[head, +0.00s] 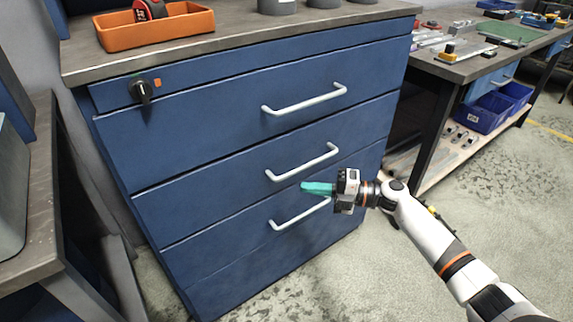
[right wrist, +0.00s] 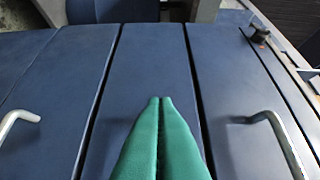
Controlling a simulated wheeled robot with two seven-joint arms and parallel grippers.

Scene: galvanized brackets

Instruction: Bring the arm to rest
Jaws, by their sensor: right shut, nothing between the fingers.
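My right gripper (head: 303,187) is in the head view in front of the blue drawer cabinet (head: 170,215), between the middle and lower handles. Its teal fingers are shut with nothing between them. In the right wrist view the fingers (right wrist: 160,100) lie together and point at a blue drawer front, with a handle on either side. I cannot tell whether the fingertips touch the drawer front. My right arm (head: 430,232) reaches in from the lower right. My left gripper is not in view.
The cabinet has an upper handle (head: 305,100), a middle handle (head: 302,163) and a lower handle (head: 285,220). A black knob (head: 142,90) is at its upper left. An orange tray (head: 160,28) stands on top. A workbench (head: 465,68) is at right. The floor at lower right is open.

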